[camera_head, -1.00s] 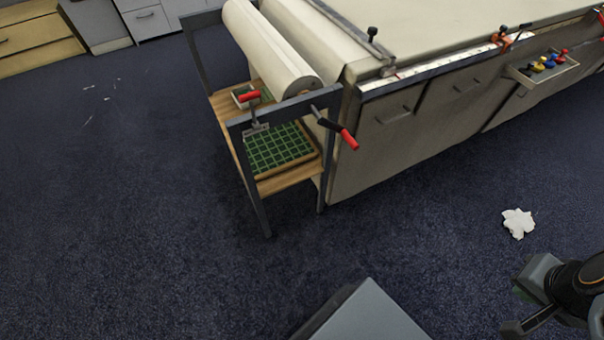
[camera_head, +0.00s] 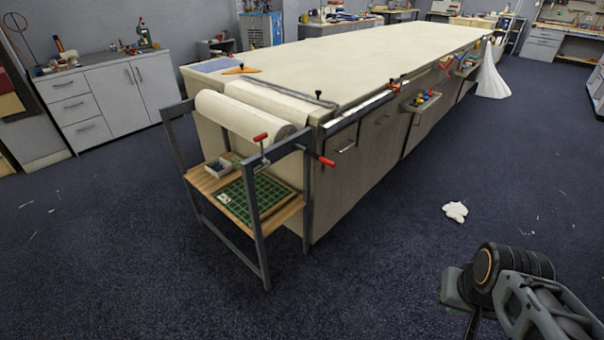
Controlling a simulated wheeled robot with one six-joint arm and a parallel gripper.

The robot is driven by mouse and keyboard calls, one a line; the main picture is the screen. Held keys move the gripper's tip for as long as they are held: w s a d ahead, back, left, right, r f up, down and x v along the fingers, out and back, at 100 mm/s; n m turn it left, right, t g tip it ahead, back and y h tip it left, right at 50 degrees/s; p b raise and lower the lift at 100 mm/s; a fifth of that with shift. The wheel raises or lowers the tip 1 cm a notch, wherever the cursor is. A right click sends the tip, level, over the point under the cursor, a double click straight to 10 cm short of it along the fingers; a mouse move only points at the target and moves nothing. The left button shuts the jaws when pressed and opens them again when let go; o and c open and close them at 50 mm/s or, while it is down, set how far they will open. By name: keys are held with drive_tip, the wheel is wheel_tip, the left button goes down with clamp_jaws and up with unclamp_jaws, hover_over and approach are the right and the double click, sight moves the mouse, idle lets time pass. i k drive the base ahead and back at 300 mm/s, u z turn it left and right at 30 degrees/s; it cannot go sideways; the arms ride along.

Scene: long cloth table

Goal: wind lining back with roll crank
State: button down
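A thick cream roll of lining (camera_head: 240,115) lies across the top of a dark metal frame at the near end of the long table. Cream cloth runs from it onto the table top (camera_head: 400,62). The roll crank (camera_head: 326,161), with a red grip, sticks out at the right end of the roll, on the frame's right side. My gripper (camera_head: 462,302) is at the lower right, well apart from the crank and over the floor. It is partly hidden by my arm, and its fingers are not clear.
A red-handled clamp (camera_head: 261,139) sits on the frame's front bar. Below, a wooden shelf (camera_head: 290,209) holds a green gridded mat (camera_head: 252,195). A small drawer of coloured items (camera_head: 422,101) stands open.

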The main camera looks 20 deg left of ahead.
sight(307, 150)
drive_tip(key=u, duration=1.8)
drive_tip(key=i, duration=1)
